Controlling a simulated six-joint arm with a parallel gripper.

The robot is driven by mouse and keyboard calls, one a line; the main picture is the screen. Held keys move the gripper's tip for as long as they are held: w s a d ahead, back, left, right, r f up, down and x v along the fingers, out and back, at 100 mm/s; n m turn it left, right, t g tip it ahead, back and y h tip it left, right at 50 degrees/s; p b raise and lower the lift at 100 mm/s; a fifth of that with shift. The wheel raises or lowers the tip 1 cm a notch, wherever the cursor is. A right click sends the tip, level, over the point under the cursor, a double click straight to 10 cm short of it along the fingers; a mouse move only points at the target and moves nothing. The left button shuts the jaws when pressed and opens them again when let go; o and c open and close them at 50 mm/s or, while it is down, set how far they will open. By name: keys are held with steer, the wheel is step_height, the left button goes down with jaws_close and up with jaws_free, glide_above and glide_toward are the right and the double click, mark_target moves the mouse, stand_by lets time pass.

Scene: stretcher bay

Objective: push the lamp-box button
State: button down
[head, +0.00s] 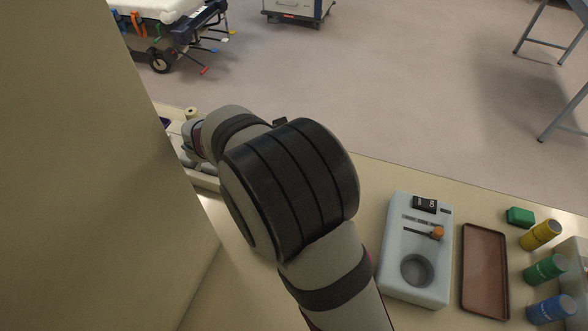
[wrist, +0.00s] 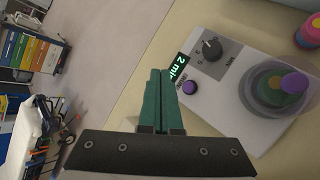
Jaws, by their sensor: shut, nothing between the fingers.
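My gripper (wrist: 159,74) shows in the wrist view with its two green fingers together, nothing between them. A white box (wrist: 212,108) lies just right of the fingers. It has a lit display (wrist: 178,67) reading about "2 min", a black dial (wrist: 211,49) and a purple button (wrist: 189,88). The fingertips are beside the display and left of the button in the picture; I cannot tell whether they touch the box. No label names it the lamp box. In the head view my arm hides the gripper and most of what lies behind it.
A clear round holder (wrist: 262,90) with coloured pieces sits on the white box. In the head view, a pale blue device (head: 388,283) with an orange knob (head: 438,232), a brown tray (head: 485,235) and coloured bottles (head: 545,268) stand at right. A tan wall (head: 75,190) rises at left.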

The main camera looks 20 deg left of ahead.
steer(key=shift+f, duration=4.4)
steer(key=shift+f, duration=0.1)
steer(key=shift+f, duration=0.3)
steer(key=shift+f, duration=0.8)
steer(key=shift+d+r, duration=0.1)
steer(key=shift+r, duration=1.15)
steer(key=shift+r, duration=2.5)
